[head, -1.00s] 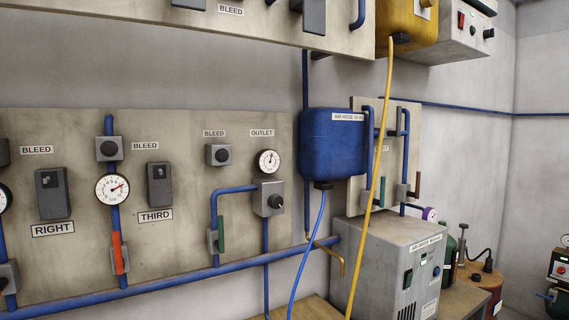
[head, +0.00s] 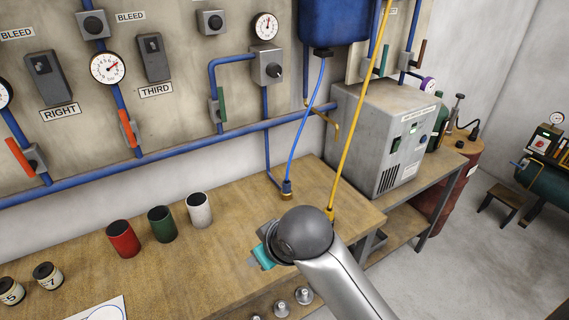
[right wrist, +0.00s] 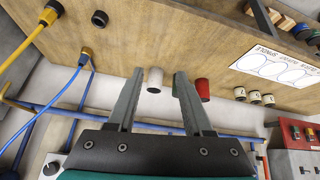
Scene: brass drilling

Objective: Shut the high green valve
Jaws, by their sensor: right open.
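Two green valve handles show in the head view. One green handle (head: 222,104) stands along a blue pipe below the outlet gauge. Another green handle (head: 368,71) is on the panel behind the grey machine, beside a dark red-brown handle (head: 419,52). I cannot tell which is the high one. My right gripper (right wrist: 158,74) is open and empty in the right wrist view, above the bench. In the head view its teal body (head: 264,256) is below and apart from both green handles, its fingers mostly hidden. My left gripper is not in view.
Red (head: 123,239), green (head: 162,224) and white (head: 199,210) cups stand on the wooden bench (head: 190,285). A blue hose (head: 305,125) and a yellow hose (head: 358,110) hang before the wall. Orange handles (head: 128,128) sit further left.

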